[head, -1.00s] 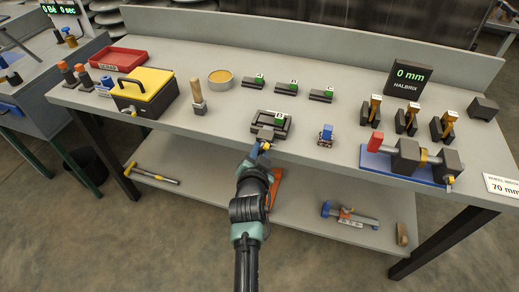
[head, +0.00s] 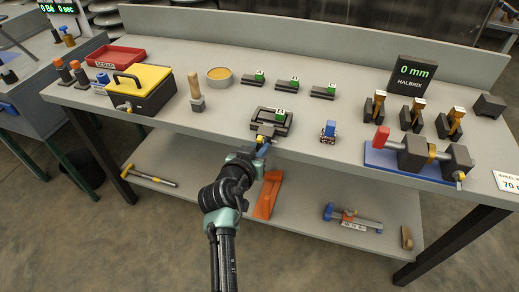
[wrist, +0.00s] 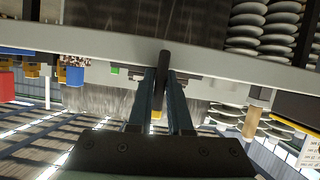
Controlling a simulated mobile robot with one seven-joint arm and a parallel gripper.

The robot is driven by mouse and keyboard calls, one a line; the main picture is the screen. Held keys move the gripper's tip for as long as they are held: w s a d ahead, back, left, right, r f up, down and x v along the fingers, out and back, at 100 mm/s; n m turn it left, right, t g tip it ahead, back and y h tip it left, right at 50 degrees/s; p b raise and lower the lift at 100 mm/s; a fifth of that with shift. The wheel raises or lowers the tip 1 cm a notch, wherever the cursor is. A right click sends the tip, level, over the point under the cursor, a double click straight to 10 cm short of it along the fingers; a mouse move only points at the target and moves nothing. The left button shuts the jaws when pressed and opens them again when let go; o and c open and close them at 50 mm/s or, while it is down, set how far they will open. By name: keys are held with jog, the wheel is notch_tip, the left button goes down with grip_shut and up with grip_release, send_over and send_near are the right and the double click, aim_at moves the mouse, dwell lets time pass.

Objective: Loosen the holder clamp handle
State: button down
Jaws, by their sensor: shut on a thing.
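My gripper (head: 263,141) is at this clamp, at the bench's front edge. In the wrist view, a black bar, which I take to be the clamp handle (wrist: 164,62), stands between the two fingers of my gripper (wrist: 162,88). The fingers are shut on it. In the head view the handle is mostly hidden by my gripper.
A small blue-topped part (head: 328,132) stands right of the holder. Further right is a blue-based vise (head: 408,157). A wooden-handled tool (head: 196,95) and a yellow-lidded box (head: 143,90) stand left. An orange piece (head: 267,195) lies on the lower shelf (head: 330,215).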

dwell(0.5)
jog(key=c, duration=0.9)
grip_release()
jog(key=shift+s, duration=0.1)
jog(key=p+v, duration=0.1)
jog(key=v, duration=1.1)
jog(key=shift+s+a+r+p, duration=0.2)
jog(key=shift+s+p, duration=0.1)
